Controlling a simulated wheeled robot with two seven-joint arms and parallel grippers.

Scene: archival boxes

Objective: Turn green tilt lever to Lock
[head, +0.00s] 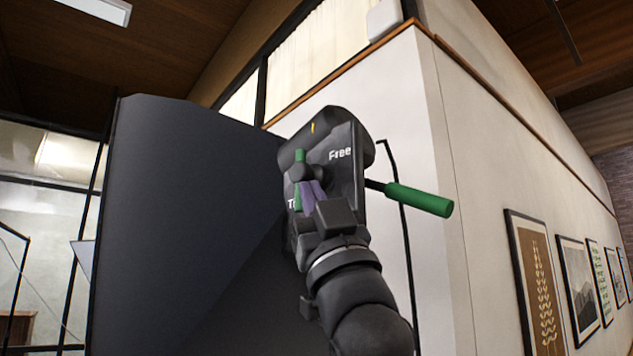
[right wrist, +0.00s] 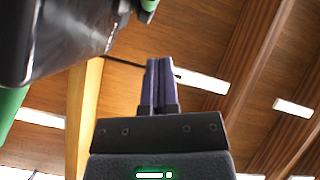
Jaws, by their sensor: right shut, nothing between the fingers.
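A dark grey device (head: 335,140) with a white "Free" label stands ahead of me in the head view. Its green lever (head: 299,156) lies upright on the device's face, beside a second label of which only "Ti" shows. A yellow mark is above it. My right gripper (head: 308,184), with purple fingers, is shut and empty; its tips overlap the lever's lower part in the picture, and I cannot tell if they touch. My left gripper is not in view.
A green-gripped handle (head: 420,200) sticks out right of the device. A large dark panel (head: 180,200) fills the left side. A white wall with framed pictures (head: 533,280) runs along the right. My right arm hides the area below the device.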

